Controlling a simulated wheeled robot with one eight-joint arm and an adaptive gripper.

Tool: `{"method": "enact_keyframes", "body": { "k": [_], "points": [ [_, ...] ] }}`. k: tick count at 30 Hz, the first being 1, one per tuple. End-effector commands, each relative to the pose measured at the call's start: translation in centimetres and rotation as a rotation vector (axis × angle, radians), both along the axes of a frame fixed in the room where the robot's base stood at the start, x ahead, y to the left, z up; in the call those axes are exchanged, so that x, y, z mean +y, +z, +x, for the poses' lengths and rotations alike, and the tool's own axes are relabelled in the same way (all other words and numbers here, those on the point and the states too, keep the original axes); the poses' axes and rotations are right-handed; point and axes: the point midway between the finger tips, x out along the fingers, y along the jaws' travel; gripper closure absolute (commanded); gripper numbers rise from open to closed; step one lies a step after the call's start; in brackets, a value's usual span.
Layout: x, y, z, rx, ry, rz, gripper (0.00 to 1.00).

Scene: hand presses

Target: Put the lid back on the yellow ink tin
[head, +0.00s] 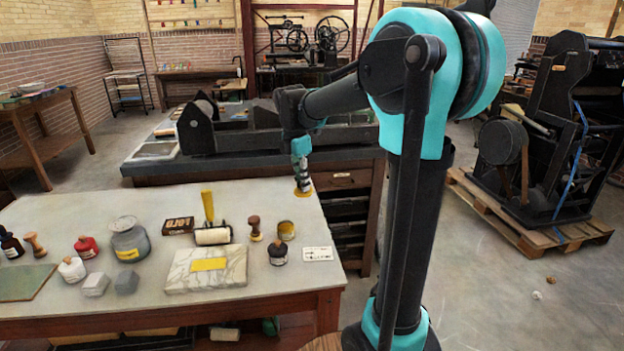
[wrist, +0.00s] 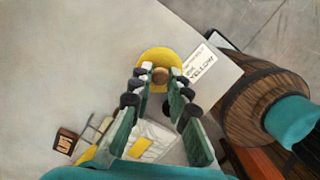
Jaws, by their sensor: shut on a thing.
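My gripper (head: 302,176) is shut on the small wooden knob of the yellow lid (head: 303,191). In the wrist view the gripper (wrist: 160,80) has its fingertips on either side of the knob, and the round yellow lid (wrist: 157,55) shows just beyond them. In the head view the lid appears held up, apart from the tin. The yellow ink tin (head: 286,231) stands upright and open near the right end of the table, lower in the picture than the lid. I cannot make out the tin in the wrist view.
A dark jar (head: 278,253) and a white label card (head: 318,254) are close to the tin. A wooden barrel (wrist: 262,105) stands beside the table edge.

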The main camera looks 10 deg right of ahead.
Motion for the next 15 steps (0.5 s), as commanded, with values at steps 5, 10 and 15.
{"method": "enact_keyframes", "body": {
  "k": [5,10,15],
  "points": [
    [4.0,-3.5,-0.1,0.001,0.216,-0.001,1.0],
    [5.8,-5.2,-0.4,0.002,0.325,-0.002,1.0],
    [6.0,-6.1,-0.4,0.001,0.339,-0.003,1.0]
  ]
}}
